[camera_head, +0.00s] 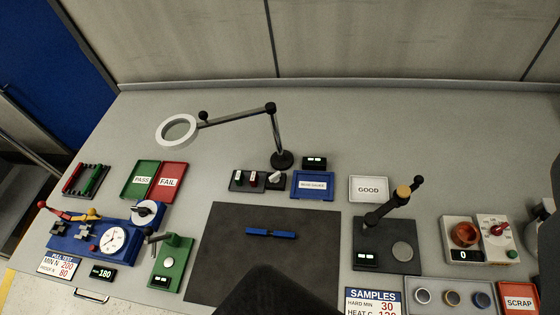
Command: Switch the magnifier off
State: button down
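The magnifier is a white ring head (163,141) on a dark jointed arm (237,116). Its post rises from a round black base (282,160) at the back middle of the bench. The ring is pale, and I cannot tell whether it is lit. In front of the base lies a black strip (257,181) with small switches and a light-coloured lever (275,176); its labels are too small to read. A dark, blunt shape of mine (268,292) rises at the bottom middle, over the dark mat, well short of the strip. No fingertips can be made out.
A dark mat (225,260) bears a blue bar (270,233). Green PASS (140,180) and red FAIL (169,182) trays, a blue dial device (75,240) and a green fixture (173,265) stand left. A GOOD tray (369,189) and black lever press (388,259) stand right.

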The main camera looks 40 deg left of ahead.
aim_at(275, 177)
jog(key=k, duration=0.6)
jog(key=u, duration=0.65)
jog(key=i, duration=1.1)
jog(key=z, duration=0.15)
